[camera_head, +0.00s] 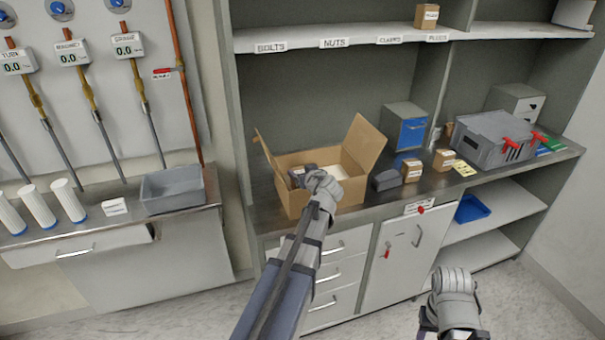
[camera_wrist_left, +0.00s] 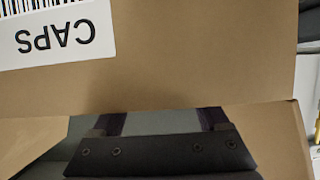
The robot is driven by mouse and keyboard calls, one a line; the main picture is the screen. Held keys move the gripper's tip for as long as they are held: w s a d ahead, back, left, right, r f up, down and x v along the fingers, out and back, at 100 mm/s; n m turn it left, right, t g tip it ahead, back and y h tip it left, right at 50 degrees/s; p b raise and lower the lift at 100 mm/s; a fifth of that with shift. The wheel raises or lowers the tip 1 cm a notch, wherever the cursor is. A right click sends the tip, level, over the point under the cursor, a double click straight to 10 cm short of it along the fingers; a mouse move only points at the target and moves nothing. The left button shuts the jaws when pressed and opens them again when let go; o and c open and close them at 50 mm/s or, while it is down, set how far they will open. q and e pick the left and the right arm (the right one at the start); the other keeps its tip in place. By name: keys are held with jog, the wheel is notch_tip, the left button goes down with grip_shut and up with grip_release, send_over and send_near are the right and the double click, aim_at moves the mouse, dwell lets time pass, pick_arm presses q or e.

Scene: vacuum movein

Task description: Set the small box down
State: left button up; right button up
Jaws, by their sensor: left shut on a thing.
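My left gripper (camera_head: 299,176) reaches over the open cardboard carton (camera_head: 293,204) on the counter, at its left part. In the left wrist view, the gripper (camera_wrist_left: 162,122) is shut on a small brown box (camera_wrist_left: 190,60) with a white "CAPS" label, seen upside down. The box fills most of that view and hides the fingertips. In the head view the hand mostly hides this box, and I cannot tell whether it touches the carton floor. My right gripper (camera_head: 427,322) is low at the bottom right, away from the counter; its jaws are not clear.
Carton flaps stand up at left and right; a pale item (camera_head: 336,172) lies inside. Right of it are a dark block (camera_head: 386,181), small boxes (camera_head: 411,171), a blue-fronted bin (camera_head: 411,132) and a grey crate (camera_head: 485,147). A grey tray (camera_head: 172,190) sits on the left bench.

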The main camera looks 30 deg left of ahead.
pick_arm(q)
jog(key=o, duration=1.5)
jog(key=shift+s+d+r+p, duration=0.15)
jog(key=shift+r+p, duration=0.1)
jog(key=shift+p, duration=0.15)
jog(key=p+v, duration=0.4)
jog(key=v, duration=0.7)
jog(key=shift+s+d+r, duration=0.1)
jog(key=shift+s+d, duration=0.05)
jog(key=shift+d, duration=0.15)
jog(key=s+d+f+m+g+h, duration=0.3)
jog(key=s+d, duration=0.3)
jog(key=d, duration=0.3)
jog(key=s+d+f+m+g+h, duration=0.3)
jog(key=s+d+f+m, duration=0.3)
jog(key=d, duration=0.4)
jog(key=s+d+f+m+g+h, duration=0.3)
jog(key=s+d, duration=0.4)
jog(key=d, duration=0.3)
jog(key=shift+d+f+m, duration=0.25)
jog(key=shift+f+m, duration=0.5)
jog(key=shift+m, duration=0.05)
